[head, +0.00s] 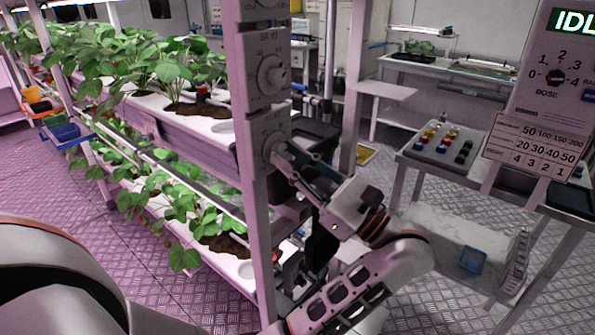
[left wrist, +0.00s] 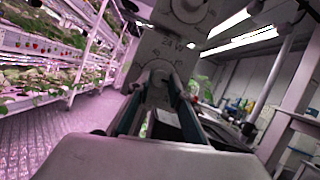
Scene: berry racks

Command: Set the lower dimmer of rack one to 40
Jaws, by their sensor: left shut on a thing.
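The rack post (head: 259,210) carries a column of grey dial plates. The lower dimmer (head: 269,133) has its knob between the fingertips of my left gripper (head: 280,150), which comes in from the right. In the left wrist view the lower dimmer's round knob (left wrist: 158,74) sits between the two dark fingers of the left gripper (left wrist: 158,88), shut on it. The fingers hide part of the scale, and its marks are too small to read, so I cannot tell the setting. The upper dimmer (head: 270,73) is just above, untouched. My right gripper is not in view.
Shelves of strawberry plants (head: 165,65) stand left of the post. A dosing panel (head: 555,80) with a dial and a number card (head: 537,147) stands at right. A bench (head: 430,165) holds a tray of coloured knobs (head: 443,143).

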